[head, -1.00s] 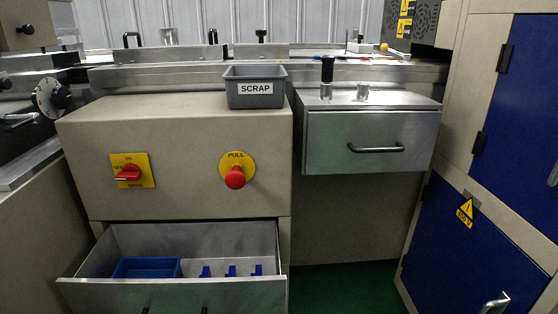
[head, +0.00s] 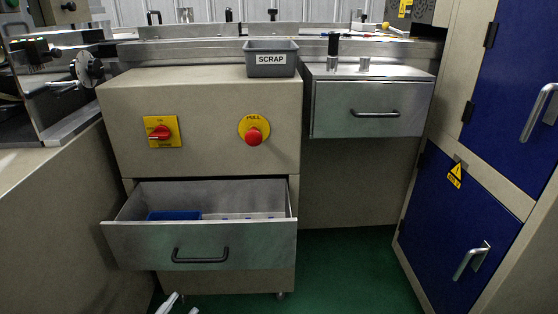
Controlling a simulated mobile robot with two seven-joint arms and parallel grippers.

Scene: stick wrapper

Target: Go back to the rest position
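My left gripper (head: 182,305) shows only at the bottom edge of the head view, as two pale fingertips with a gap between them. It is open and empty, low in front of the open drawer (head: 200,246) and apart from it. The rest of this gripper is cut off by the frame. My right gripper is not in view.
The lower drawer stands pulled out, with a blue bin (head: 174,216) inside. A grey SCRAP bin (head: 271,69) sits on the machine top. The upper right drawer (head: 368,110) is shut. A blue-doored cabinet (head: 440,205) stands right. Green floor (head: 340,270) is clear.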

